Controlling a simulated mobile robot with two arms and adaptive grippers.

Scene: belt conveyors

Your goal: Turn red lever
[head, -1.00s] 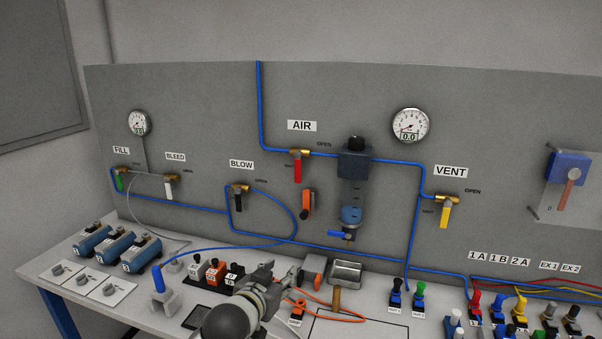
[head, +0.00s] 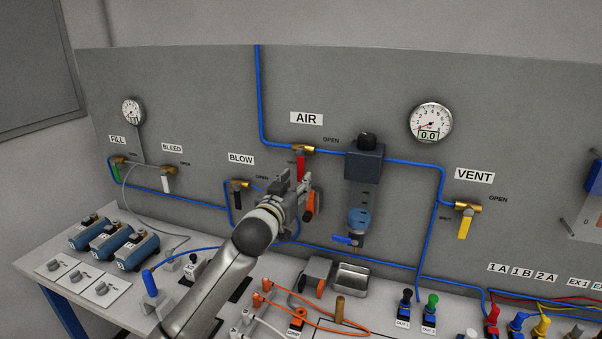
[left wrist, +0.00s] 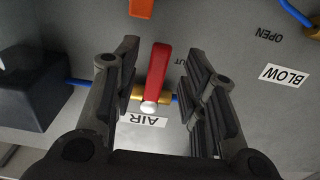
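The red lever (head: 301,166) hangs straight down from the brass valve (head: 302,149) under the AIR label (head: 307,118). In the left wrist view the picture is upside down, and the red lever (left wrist: 158,72) shows between the two dark fingers. My left gripper (head: 294,180) is raised in front of the panel, just below the lever in the head view. In the left wrist view the left gripper (left wrist: 162,82) is open, with a gap on both sides of the lever and no visible contact. My right gripper is not in view.
An orange-handled item (head: 310,206) is on the panel just right of my left gripper. The dark regulator unit (head: 364,162) stands right of the valve. Blue tubing runs along the panel. The bench below holds a metal tray (head: 351,279), cables and several connectors.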

